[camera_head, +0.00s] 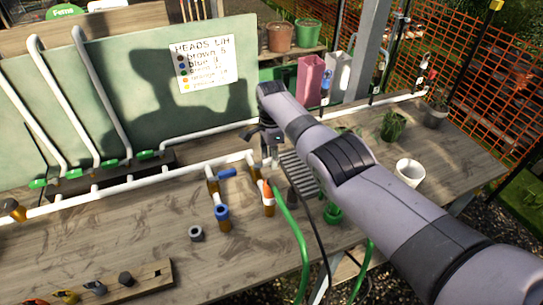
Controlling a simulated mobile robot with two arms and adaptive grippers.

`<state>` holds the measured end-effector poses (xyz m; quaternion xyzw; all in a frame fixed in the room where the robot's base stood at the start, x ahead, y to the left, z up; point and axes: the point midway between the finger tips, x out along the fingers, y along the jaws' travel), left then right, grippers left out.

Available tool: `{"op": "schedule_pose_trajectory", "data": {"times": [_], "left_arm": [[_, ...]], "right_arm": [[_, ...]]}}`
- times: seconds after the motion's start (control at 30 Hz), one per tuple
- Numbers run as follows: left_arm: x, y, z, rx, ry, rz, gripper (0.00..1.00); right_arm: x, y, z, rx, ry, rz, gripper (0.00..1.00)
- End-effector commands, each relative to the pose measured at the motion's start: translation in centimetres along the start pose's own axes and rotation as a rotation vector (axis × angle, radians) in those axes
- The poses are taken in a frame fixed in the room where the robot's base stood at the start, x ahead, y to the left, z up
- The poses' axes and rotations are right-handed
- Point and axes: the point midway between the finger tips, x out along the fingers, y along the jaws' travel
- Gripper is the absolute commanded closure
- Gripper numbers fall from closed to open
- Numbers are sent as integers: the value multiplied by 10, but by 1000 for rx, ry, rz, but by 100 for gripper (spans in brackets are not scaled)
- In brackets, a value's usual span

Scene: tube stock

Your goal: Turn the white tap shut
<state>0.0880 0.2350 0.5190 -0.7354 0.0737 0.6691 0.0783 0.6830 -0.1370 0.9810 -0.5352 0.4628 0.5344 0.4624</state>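My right arm reaches in from the right, and its gripper (268,157) points down at the right end of the white pipe (138,182) on the bench. The fingers are small and shadowed, so I cannot tell whether they are open or shut, or touching anything. A brown fitting with a white and orange upper part (266,188) stands just below the fingertips. The white tap cannot be clearly told apart here; the gripper partly covers this spot. A blue-handled tap (227,173) sits just left on a brown branch. My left gripper is not in view.
A green hose (290,225) and a dark cable run down beside the fitting. A grey ring (196,233) and a wooden rack (115,284) lie in front. A white pot (409,172) stands right. A green board with a sign (203,64) rises behind. The bench's left middle is largely clear.

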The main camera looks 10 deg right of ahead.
Motion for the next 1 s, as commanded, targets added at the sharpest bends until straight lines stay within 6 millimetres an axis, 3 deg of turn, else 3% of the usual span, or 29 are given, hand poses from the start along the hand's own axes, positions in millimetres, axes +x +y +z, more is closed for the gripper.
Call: {"op": "schedule_pose_trajectory", "data": {"times": [0.2,0.37,0.7,1.0], "left_arm": [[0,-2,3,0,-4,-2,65],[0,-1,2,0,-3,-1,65],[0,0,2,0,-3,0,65],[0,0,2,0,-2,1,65]], "right_arm": [[-2,0,1,-1,-1,0,65],[-17,-1,1,-2,-3,-3,65],[-88,-1,0,0,-1,-4,65],[-118,0,0,0,0,1,65]]}}
